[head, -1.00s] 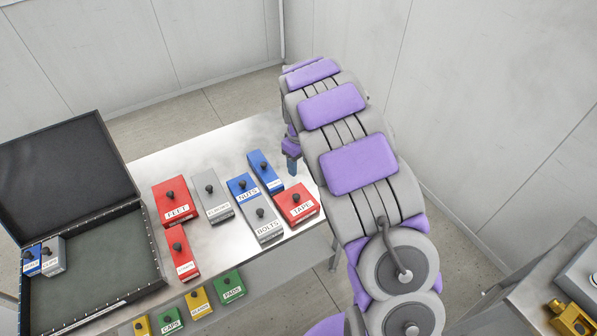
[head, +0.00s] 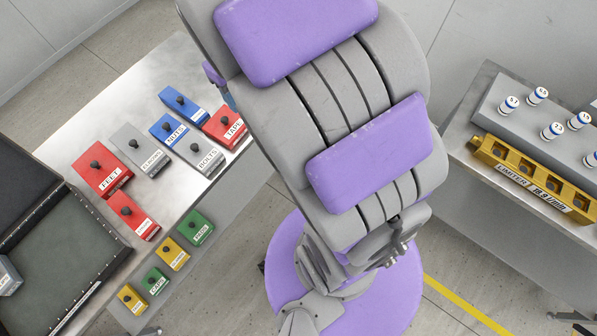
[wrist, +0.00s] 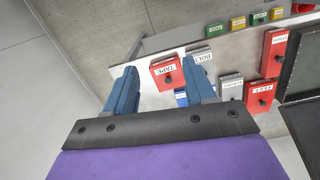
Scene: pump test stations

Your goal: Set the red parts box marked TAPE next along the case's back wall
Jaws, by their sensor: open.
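The red TAPE box (head: 224,128) stands on the metal table at the right end of the group of boxes, its black knob up. In the wrist view the TAPE box (wrist: 167,72) shows between the tips of my open, empty gripper (wrist: 160,68). The fingers look apart from it; the exact height above it is hard to tell. In the head view my arm hides most of the gripper. The open case (head: 75,255) lies at the left with a dark green floor. A grey box (head: 8,278) sits inside it at the picture's left edge.
NUTS (head: 170,128) and BOLTS (head: 201,156) stand close beside the TAPE box, with another blue box (head: 183,100) behind. Green and yellow boxes (head: 174,254) lie lower, beyond the table edge. A yellow LIMITER bar (head: 530,180) is at right.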

